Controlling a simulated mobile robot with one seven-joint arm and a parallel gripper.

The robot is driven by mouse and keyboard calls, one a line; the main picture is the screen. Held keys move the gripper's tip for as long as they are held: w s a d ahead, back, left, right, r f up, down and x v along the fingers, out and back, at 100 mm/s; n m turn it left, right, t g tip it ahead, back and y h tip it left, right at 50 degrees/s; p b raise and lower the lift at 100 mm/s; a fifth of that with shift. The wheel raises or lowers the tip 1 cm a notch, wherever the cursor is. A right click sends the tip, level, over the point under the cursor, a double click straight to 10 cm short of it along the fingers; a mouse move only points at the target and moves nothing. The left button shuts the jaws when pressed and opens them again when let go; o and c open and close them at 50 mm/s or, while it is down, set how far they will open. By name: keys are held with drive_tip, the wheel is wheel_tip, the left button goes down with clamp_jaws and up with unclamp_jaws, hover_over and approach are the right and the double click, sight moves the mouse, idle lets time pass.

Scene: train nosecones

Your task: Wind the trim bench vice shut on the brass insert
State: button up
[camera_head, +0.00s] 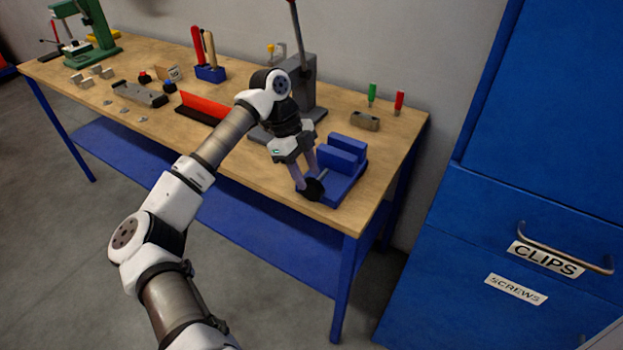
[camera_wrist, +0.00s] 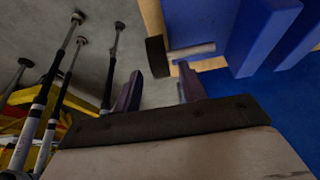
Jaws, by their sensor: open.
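The blue bench vice (camera_head: 345,172) sits at the front right corner of the bench, its two upright jaws apart. Its black round handle (camera_head: 313,190) is on the front left end of the screw. In the wrist view the handle (camera_wrist: 157,57) and pale screw (camera_wrist: 192,52) show beside the blue jaws (camera_wrist: 250,38). My gripper (camera_head: 303,172) points down at the handle, fingers apart. In the wrist view my gripper (camera_wrist: 158,88) is open, with the handle just beyond and roughly between the fingertips; contact cannot be told. I cannot make out the brass insert.
A grey lever press (camera_head: 300,90) stands behind my gripper. A red-and-black bar tool (camera_head: 203,108) lies left. A grey-brown block (camera_head: 365,121) and green and red handled tools (camera_head: 399,102) are behind the vice. Blue cabinets (camera_head: 510,230) stand right of the bench.

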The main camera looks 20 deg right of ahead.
sight(310, 180)
drive_tip(key=shift+p+x, duration=0.5)
drive_tip(key=shift+x, duration=1.65)
drive_tip(key=shift+c, duration=0.3)
clamp_jaws()
drive_tip(key=shift+t+b, duration=0.3)
drive_tip(key=shift+b, duration=0.05)
